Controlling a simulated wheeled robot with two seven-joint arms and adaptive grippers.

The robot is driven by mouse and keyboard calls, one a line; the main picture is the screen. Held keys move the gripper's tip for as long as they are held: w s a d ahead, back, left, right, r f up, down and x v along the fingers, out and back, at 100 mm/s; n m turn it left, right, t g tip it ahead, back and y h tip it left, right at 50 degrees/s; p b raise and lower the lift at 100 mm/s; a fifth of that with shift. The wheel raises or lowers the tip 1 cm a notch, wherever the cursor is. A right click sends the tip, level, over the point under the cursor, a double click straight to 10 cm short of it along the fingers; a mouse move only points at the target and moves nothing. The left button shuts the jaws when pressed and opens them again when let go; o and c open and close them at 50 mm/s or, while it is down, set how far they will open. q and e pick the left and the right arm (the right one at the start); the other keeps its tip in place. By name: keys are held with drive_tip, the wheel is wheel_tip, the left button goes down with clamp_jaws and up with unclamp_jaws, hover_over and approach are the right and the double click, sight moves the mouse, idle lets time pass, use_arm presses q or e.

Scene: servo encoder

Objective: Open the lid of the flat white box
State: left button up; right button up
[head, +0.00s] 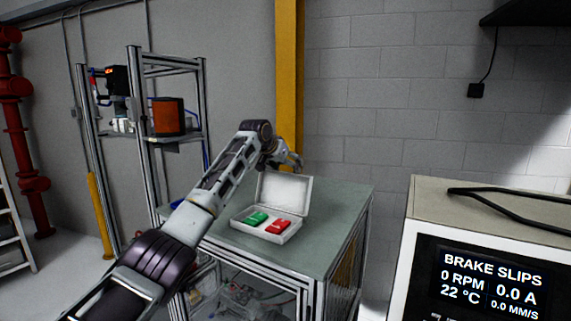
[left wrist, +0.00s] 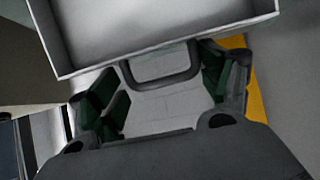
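The flat white box (head: 265,237) sits on the grey-green top of a cabinet. Its lid (head: 285,191) stands up at the back edge, so the box is open. A green block (head: 256,218) and a red block (head: 278,226) lie inside. My left gripper (head: 291,161) is just above and behind the raised lid. A pale rimmed panel, seemingly the lid (left wrist: 160,28), fills the top of that view. I cannot tell whether the gripper touches it. My right gripper is in neither view.
The cabinet top (head: 335,205) is clear around the box. A beige instrument with a display (head: 492,280) stands at the front right, with a black cable on it. A metal rack (head: 165,62) with an orange-red box (head: 167,116) and a yellow post (head: 289,80) stand behind.

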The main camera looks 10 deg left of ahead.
use_arm(q)
drive_tip(key=shift+s+a+r, duration=0.25)
drive_tip(key=shift+s, duration=0.05)
drive_tip(key=v, duration=1.1)
drive_tip(key=shift+d, duration=0.15)
idle(0.5)
